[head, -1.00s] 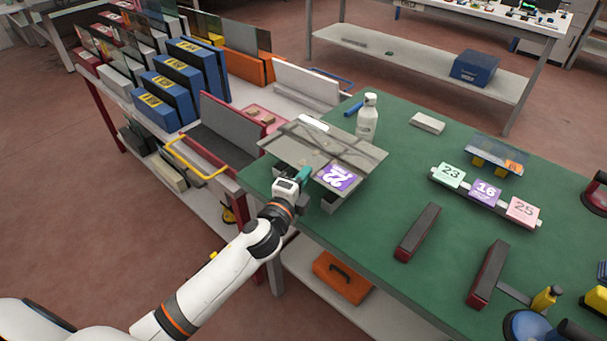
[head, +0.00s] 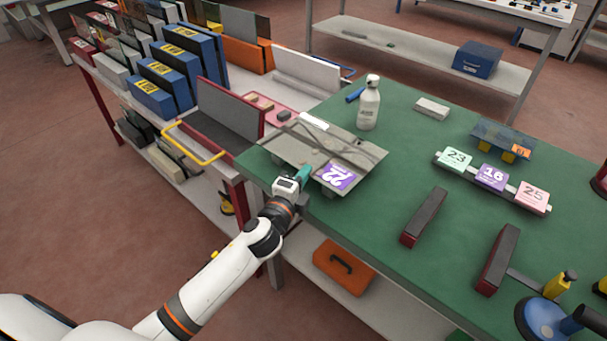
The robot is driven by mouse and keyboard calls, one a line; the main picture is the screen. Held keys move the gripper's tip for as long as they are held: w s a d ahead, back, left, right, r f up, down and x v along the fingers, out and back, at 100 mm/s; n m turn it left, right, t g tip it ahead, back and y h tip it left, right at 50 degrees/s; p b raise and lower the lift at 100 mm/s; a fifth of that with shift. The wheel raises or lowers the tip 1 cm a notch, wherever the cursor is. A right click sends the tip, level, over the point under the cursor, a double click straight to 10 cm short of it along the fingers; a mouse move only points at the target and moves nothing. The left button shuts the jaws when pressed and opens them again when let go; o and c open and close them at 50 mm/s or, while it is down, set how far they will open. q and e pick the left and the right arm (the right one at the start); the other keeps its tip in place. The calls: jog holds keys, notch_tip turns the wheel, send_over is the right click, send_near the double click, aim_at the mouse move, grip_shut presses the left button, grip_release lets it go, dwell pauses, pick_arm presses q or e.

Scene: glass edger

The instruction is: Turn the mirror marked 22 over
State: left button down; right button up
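The mirror marked 22 (head: 318,149) is a grey, reflective rectangular plate near the table's left end. It lies roughly flat, face reflecting, with a purple "22" label (head: 336,176) at its near corner, reading upside down. Grey supports show partly beneath it; whether it touches them I cannot tell. My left gripper (head: 304,175) is at the mirror's near-left edge, its teal fingertips closed on that edge beside the label. The lower finger is hidden. My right gripper is out of view.
A white bottle (head: 369,104) stands just behind the mirror on the green table (head: 400,165). A rack of panels (head: 229,110) adjoins on the left.

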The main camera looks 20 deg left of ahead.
pick_arm(q)
jog(key=shift+f+b, duration=0.25)
jog(key=shift+b, duration=0.1)
dwell(0.6)
jog(key=c, duration=1.6)
grip_release()
jog(key=shift+o, duration=0.2)
jog(key=shift+f, duration=0.2)
jog(key=s+b, duration=0.1)
jog(key=s, duration=1.1)
jog(key=shift+a+r, duration=0.2)
jog(key=shift+a, duration=0.2)
jog(key=shift+f, duration=0.1)
